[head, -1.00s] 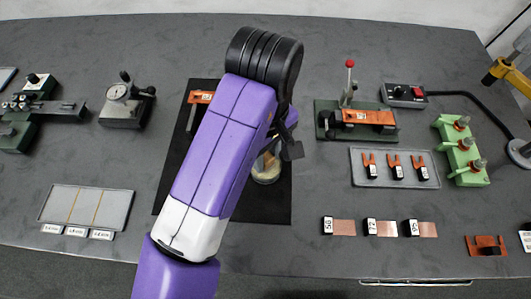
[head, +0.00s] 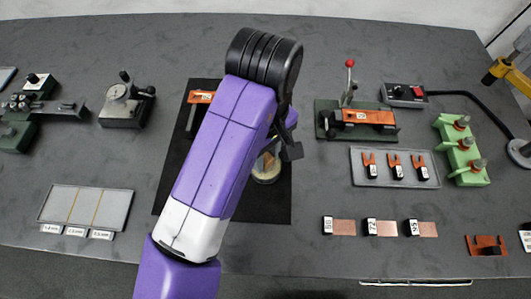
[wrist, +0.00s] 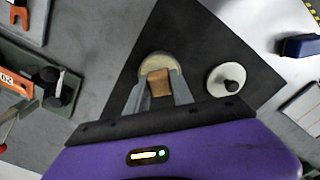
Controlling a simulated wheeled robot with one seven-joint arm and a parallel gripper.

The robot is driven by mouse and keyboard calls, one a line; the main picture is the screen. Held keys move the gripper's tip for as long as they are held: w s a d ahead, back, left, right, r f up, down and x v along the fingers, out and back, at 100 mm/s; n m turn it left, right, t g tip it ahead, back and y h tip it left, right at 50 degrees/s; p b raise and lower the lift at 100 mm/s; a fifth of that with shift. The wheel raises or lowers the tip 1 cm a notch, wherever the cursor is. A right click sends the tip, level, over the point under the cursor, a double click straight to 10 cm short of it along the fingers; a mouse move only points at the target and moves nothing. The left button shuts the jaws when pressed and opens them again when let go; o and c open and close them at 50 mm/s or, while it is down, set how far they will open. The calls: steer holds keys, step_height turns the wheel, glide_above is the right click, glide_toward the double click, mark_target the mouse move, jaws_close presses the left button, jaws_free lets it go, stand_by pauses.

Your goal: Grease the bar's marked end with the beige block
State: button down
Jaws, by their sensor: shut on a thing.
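My gripper (wrist: 160,93) is shut on a beige-brown block (wrist: 161,82) in the wrist view. The block is at a round tin with pale contents (wrist: 155,62); I cannot tell whether it touches those contents. In the head view the tin (head: 266,174) stands on a black mat (head: 255,208), partly behind my arm, and my fingers are mostly hidden. An orange piece with a white label (head: 198,97) shows at the mat's upper left; the arm hides what lies beside it, and I cannot tell if it is the bar's marked end.
A white disc with a black knob (wrist: 226,80) lies beside the tin. Right of the mat stand a green press with a red-knobbed lever (head: 350,80), a grey tray of orange forks (head: 395,181) and a green rack (head: 460,150). A dial gauge (head: 122,100) stands left.

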mark_target(265, 157)
steer(key=shift+f, duration=0.45)
stand_by(2.0)
steer(key=shift+r+p, duration=0.15)
steer(key=shift+p, duration=0.15)
step_height(265, 157, up, 7)
steer(key=p, duration=0.7)
stand_by(0.7)
